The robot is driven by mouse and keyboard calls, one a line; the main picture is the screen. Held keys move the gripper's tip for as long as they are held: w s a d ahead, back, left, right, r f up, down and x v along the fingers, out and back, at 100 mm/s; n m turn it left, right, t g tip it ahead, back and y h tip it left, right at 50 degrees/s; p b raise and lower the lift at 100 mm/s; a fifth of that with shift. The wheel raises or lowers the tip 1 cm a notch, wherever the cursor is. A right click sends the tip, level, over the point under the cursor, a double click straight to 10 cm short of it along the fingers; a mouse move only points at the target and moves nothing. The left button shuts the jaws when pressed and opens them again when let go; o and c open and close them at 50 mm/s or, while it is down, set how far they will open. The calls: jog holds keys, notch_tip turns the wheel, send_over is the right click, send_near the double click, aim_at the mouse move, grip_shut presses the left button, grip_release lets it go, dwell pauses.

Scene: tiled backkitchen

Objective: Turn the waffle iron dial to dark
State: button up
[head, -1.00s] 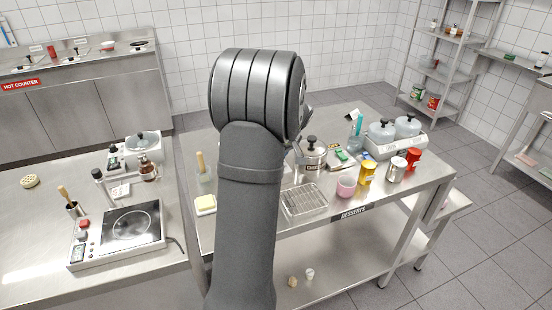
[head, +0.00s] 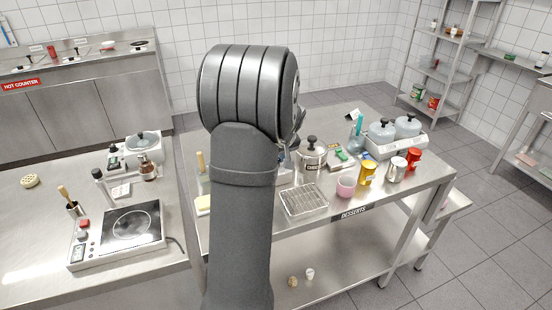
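I cannot make out a waffle iron or its dial for certain in the head view. My own arm stands upright in the middle of the picture and covers the left-centre part of the desserts table (head: 335,222). Something grey shows only in part between my arm and the lidded steel pot (head: 312,160); I cannot tell what it is. My gripper is hidden behind my arm, so its fingers and what they touch do not show.
A wire rack (head: 303,200), pink cup (head: 346,187), yellow can (head: 367,174) and red can (head: 413,159) stand along the table's front. A unit with two grey domes (head: 395,146) stands back right. An induction hob (head: 128,228) sits on the left counter.

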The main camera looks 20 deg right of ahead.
jog(key=m+h, duration=0.1)
jog(key=m, duration=0.1)
jog(key=m+h, duration=0.1)
jog(key=m, duration=0.4)
jog(key=shift+a+g+h, duration=0.25)
jog(key=shift+g+h, duration=0.05)
jog(key=shift+h, duration=0.1)
jog(key=m+g, duration=0.1)
jog(key=m, duration=0.2)
jog(key=m+g+h, duration=0.1)
jog(key=m, duration=0.2)
jog(key=shift+w+a+m+h, duration=0.1)
jog(key=shift+w+m+h, duration=0.1)
jog(key=shift+m+h, duration=0.15)
jog(key=m, duration=0.2)
jog(key=m+g, duration=0.1)
jog(key=m, duration=0.1)
jog(key=shift+w+m+g+h, duration=0.1)
jog(key=shift+m+g+h, duration=0.15)
jog(key=shift+g, duration=0.05)
jog(key=m, duration=0.2)
jog(key=m+g, duration=0.1)
jog(key=m, duration=0.1)
jog(key=shift+w+g, duration=0.1)
jog(key=shift+g, duration=0.2)
jog(key=shift+m, duration=0.3)
jog(key=o, duration=1)
